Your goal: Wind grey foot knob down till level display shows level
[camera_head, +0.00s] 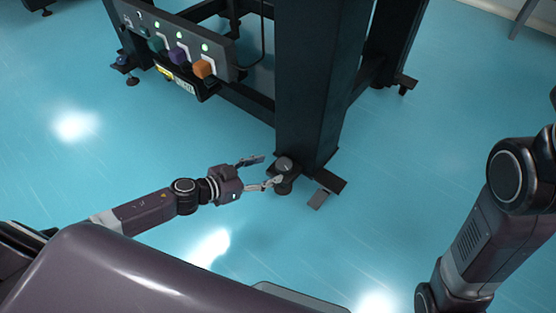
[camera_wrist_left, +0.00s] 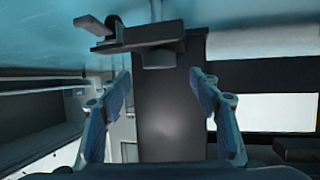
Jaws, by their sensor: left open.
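The grey foot knob (camera_head: 284,164) is a dark grey round knob at the base of the black table leg (camera_head: 318,80). In the left wrist view a short dark cylinder (camera_wrist_left: 159,56), apparently this knob, sits ahead of the fingers near the middle. My left gripper (camera_head: 271,170) is open beside the knob, its fingers pointing at it from the left. The wrist view shows the fingers (camera_wrist_left: 160,80) spread apart with nothing held between them; contact with the knob cannot be told. My right gripper is out of view. I cannot make out a level reading.
A dark panel (camera_head: 150,30) with teal, purple (camera_head: 179,55) and orange (camera_head: 204,68) knobs and several green lights hangs on the table, upper left. A small flat grey plate (camera_head: 319,199) is beside the foot. The blue floor (camera_head: 110,160) around is mostly clear.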

